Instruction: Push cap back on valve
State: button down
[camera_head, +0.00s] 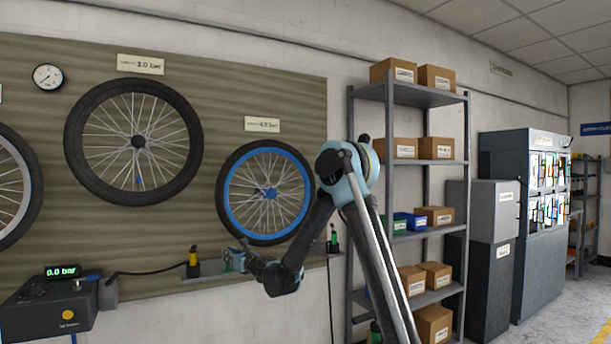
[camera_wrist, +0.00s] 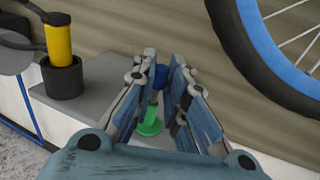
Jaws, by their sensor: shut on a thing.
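A small blue piece (camera_wrist: 161,77), which looks like the cap, sits between my fingertips in the wrist view. My gripper (camera_wrist: 162,82) is shut on it, and the fingers hide its sides. A green upright piece with a round foot (camera_wrist: 150,122) shows between the fingers, nearer the camera; I cannot tell whether it touches the blue piece. In the head view my gripper (camera_head: 238,258) is at the wall ledge (camera_head: 205,271), below the blue-rimmed wheel (camera_head: 266,194). I cannot make out a valve with certainty.
A yellow tool in a black cup (camera_wrist: 61,62) stands on the ledge to the left of my gripper. A dark box with a 0.0 bar display (camera_head: 52,305) is at lower left. A shelf rack with cardboard boxes (camera_head: 407,235) stands behind my arm to the right.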

jog(key=shift+r, duration=1.05)
jog(key=shift+d, duration=0.15)
jog(key=v, duration=1.1)
jog(key=shift+s+d, duration=0.25)
jog(key=shift+s, duration=0.1)
dwell(0.4)
